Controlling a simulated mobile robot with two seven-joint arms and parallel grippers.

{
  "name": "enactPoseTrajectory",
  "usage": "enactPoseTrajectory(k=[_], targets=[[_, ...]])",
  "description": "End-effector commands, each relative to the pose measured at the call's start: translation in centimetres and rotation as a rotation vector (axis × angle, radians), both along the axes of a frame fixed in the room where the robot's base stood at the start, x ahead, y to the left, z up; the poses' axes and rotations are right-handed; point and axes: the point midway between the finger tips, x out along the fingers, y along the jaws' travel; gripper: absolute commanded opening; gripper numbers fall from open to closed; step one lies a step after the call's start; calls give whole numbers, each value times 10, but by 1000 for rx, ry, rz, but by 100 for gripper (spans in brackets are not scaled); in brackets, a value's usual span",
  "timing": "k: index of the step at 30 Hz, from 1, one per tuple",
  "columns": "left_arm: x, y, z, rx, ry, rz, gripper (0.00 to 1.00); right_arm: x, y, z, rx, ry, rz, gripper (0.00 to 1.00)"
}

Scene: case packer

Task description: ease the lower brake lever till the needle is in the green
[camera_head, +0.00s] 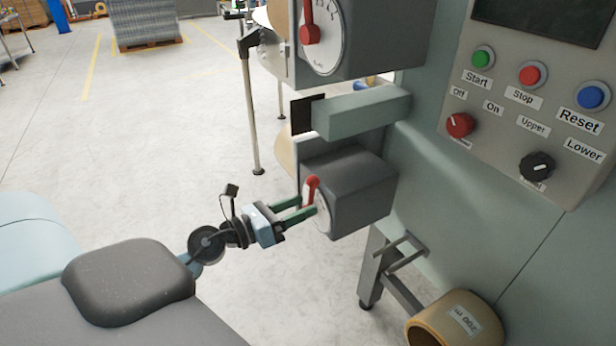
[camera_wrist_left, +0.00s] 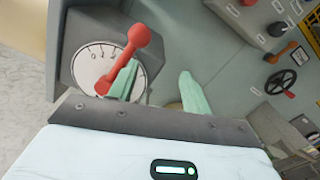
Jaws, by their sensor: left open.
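The lower brake lever (camera_head: 313,188) is red with a round knob. It stands nearly upright on the white dial of the lower grey brake box (camera_head: 362,190). It also shows in the left wrist view (camera_wrist_left: 122,62), slanting across the dial (camera_wrist_left: 97,64). My left gripper (camera_head: 306,205) is open, its green fingers reaching to the dial front at the lever. In the left wrist view, the lever overlaps one finger of the gripper (camera_wrist_left: 158,85); the gap between the fingers looks empty. I cannot tell whether a finger touches the lever. I cannot make out a green zone or a separate needle.
An upper brake box (camera_head: 385,35) with its own red lever (camera_head: 309,33) sits above, with a pale green beam (camera_head: 362,112) between. A control panel (camera_head: 535,95) with buttons and knobs is at right. A tan roll (camera_head: 455,322) lies below. Open floor is at left.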

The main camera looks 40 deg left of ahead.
Motion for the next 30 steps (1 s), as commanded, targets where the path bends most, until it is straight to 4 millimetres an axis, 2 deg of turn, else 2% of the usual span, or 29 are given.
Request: enactPoseTrajectory(k=[3,6,17,30], targets=[[0,19,11,199,-50,61,49,1,0,5,-1,-5,0,0],[0,28,15,299,-74,90,49,0,0,6,-1,-3,0,0],[5,31,16,345,-86,105,49,-2,-1,5,-2,1,1,0],[59,16,17,343,-87,105,49,11,-1,18,-3,-32,0,0]])
